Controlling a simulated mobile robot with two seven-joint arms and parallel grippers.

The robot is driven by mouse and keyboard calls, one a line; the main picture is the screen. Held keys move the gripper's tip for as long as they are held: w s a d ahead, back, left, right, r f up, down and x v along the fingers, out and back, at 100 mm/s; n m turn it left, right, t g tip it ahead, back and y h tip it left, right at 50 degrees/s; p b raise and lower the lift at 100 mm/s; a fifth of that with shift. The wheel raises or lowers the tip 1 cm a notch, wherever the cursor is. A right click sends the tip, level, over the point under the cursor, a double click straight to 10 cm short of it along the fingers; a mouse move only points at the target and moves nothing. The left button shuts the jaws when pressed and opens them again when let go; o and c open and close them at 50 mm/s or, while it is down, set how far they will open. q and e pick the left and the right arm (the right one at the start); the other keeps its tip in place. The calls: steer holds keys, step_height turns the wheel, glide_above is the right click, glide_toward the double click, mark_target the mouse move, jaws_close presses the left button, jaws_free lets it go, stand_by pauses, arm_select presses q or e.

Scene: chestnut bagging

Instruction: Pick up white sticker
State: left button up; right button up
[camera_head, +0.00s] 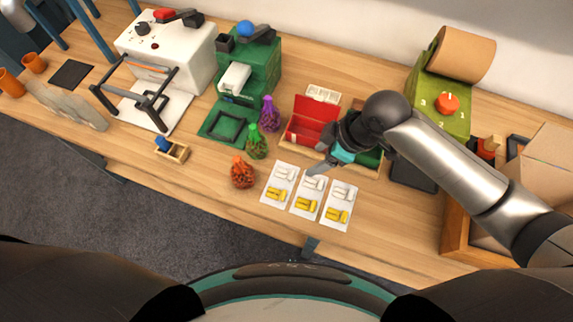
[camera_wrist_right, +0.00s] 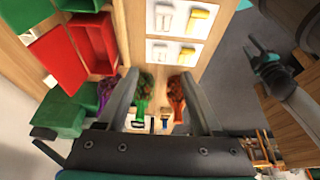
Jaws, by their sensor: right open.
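Three white cards lie side by side on the table, each with a white sticker in its upper part and a yellow one below. The white stickers are on the left card (camera_head: 284,174), the middle card (camera_head: 314,183) and the right card (camera_head: 343,193). My right gripper (camera_head: 322,165) is open and empty above the upper edge of the cards. In the right wrist view its fingers (camera_wrist_right: 160,100) are spread, and two cards show beyond them with a white sticker (camera_wrist_right: 163,18) and a yellow sticker (camera_wrist_right: 199,21). Another gripper, apparently my left (camera_wrist_right: 262,58), shows there; its jaws are unclear.
Orange (camera_head: 242,173), green (camera_head: 257,142) and purple (camera_head: 270,114) net bags stand to the left. A green scale-like machine (camera_head: 425,105) and a cardboard box (camera_head: 540,170) are at right.

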mark_target(289, 175)
steer(key=b+x, duration=0.1)
steer(key=x, duration=0.5)
steer(key=shift+a+f, duration=0.15)
steer(key=shift+f, duration=0.1)
steer(key=shift+a+f, duration=0.3)
steer(key=shift+f, duration=0.35)
steer(key=b+x, duration=0.1)
steer(key=x, duration=0.3)
steer(key=shift+w+a, duration=0.1)
steer(key=shift+a, duration=0.05)
arm_select(q)
steer(key=f, duration=0.1)
steer(key=s+f, duration=0.1)
steer(key=f, duration=0.1)
steer(key=shift+b, duration=0.3)
arm_select(e)
steer(key=shift+w+a+f, duration=0.1)
steer(key=shift+a+f, duration=0.1)
steer(key=shift+f, duration=0.15)
steer(key=shift+c, duration=0.3)
jaws_close()
